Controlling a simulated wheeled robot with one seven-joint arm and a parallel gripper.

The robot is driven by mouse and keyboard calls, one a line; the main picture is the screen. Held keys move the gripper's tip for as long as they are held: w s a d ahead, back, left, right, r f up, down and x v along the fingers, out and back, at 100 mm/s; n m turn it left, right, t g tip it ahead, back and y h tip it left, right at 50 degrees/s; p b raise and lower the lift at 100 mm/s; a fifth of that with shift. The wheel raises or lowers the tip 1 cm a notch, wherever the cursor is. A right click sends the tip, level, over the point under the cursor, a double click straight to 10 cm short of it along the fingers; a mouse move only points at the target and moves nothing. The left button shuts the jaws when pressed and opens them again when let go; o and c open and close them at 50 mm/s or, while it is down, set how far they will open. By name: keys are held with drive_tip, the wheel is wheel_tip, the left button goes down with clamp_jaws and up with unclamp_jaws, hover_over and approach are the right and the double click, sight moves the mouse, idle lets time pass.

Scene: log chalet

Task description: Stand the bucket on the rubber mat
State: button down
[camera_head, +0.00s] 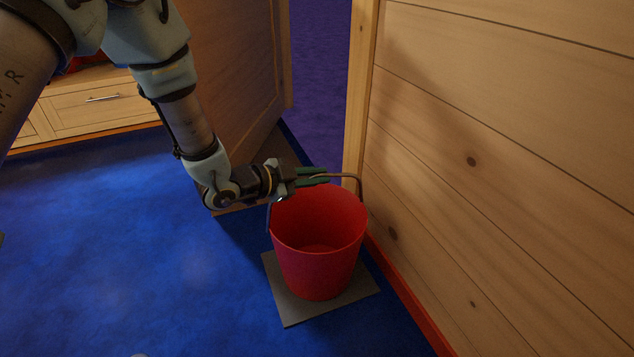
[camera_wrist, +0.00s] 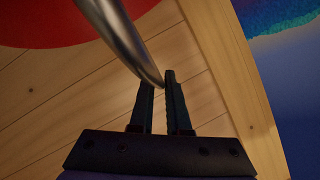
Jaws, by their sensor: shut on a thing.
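The red bucket (camera_head: 315,250) is upright and empty, over the grey rubber mat (camera_head: 290,308) by the log wall. I cannot tell whether its base touches the mat or hangs just above it. Its handle is raised, and my gripper (camera_head: 318,176) is shut on the handle above the bucket's back rim. In the wrist view the metal handle (camera_wrist: 128,38) runs to the fingertips of my gripper (camera_wrist: 160,85), with part of the red bucket (camera_wrist: 45,22) at the top left. The mat shows around the bucket's base at the front, left and right.
The plank wall (camera_head: 500,170) with a red skirting board (camera_head: 405,300) stands close on the right. An open wooden door (camera_head: 225,80) and doorway are behind. A drawer cabinet (camera_head: 100,103) stands at the back left. The blue floor (camera_head: 130,240) on the left is clear.

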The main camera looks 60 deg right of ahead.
drive_tip(key=shift+f, duration=0.15)
drive_tip(key=c, duration=0.9)
unclamp_jaws()
drive_tip(key=shift+w+a+r, duration=0.1)
drive_tip(key=shift+a+r, duration=0.05)
drive_tip(key=shift+r, duration=0.1)
drive_tip(key=p+v, duration=0.4)
drive_tip(key=v, duration=0.7)
drive_tip(key=shift+a, duration=0.3)
drive_tip(key=shift+w, duration=0.15)
